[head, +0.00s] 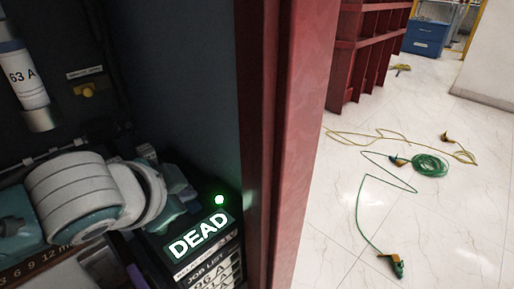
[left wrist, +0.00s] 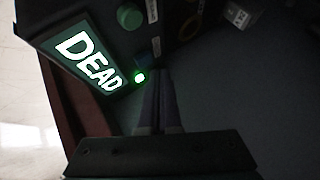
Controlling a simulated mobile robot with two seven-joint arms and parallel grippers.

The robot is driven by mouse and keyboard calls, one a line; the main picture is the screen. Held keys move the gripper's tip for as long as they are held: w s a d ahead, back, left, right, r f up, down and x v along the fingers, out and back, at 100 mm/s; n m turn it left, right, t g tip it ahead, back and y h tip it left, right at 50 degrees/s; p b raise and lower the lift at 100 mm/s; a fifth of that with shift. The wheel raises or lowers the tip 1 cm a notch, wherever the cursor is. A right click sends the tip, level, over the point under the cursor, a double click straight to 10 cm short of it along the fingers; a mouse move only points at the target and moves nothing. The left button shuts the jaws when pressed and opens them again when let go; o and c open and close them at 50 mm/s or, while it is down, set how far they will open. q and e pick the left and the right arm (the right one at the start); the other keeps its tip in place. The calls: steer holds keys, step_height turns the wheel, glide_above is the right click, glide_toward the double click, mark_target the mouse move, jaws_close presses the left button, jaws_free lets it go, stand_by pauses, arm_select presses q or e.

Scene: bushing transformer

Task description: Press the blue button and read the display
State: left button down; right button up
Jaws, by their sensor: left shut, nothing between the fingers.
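The display (head: 200,236) is lit and reads DEAD in white letters on green. It also shows in the left wrist view (left wrist: 86,60). A small green lamp (head: 220,200) glows beside it. My left gripper (head: 182,186) is at the panel, left of the display. In the left wrist view its shut fingers (left wrist: 158,74) reach toward the dark panel face, close to the lamp (left wrist: 139,77). A dark bluish round shape (left wrist: 138,52), possibly the blue button, lies just beyond the fingertips; contact cannot be told. A green round button (left wrist: 130,17) is farther up. My right gripper is not in view.
A red cabinet edge (head: 290,130) stands right of the display. A yellow knob (head: 87,90) and a cylinder marked 63 A (head: 24,75) are at upper left. Green cable (head: 430,165) and yellow cable lie on the white floor; a red shelf (head: 365,50) stands behind.

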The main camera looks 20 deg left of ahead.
arm_select(q)
steer(key=shift+f, duration=0.1)
steer(key=shift+f, duration=0.35)
steer(key=shift+f+b, duration=0.3)
steer(key=shift+f, duration=0.15)
stand_by(0.8)
steer(key=shift+r+p, duration=0.85)
steer(key=shift+p, duration=0.2)
steer(key=shift+r, duration=0.1)
step_height(320, 180, up, 5)
steer(key=p, duration=0.5)
steer(key=shift+p, duration=0.35)
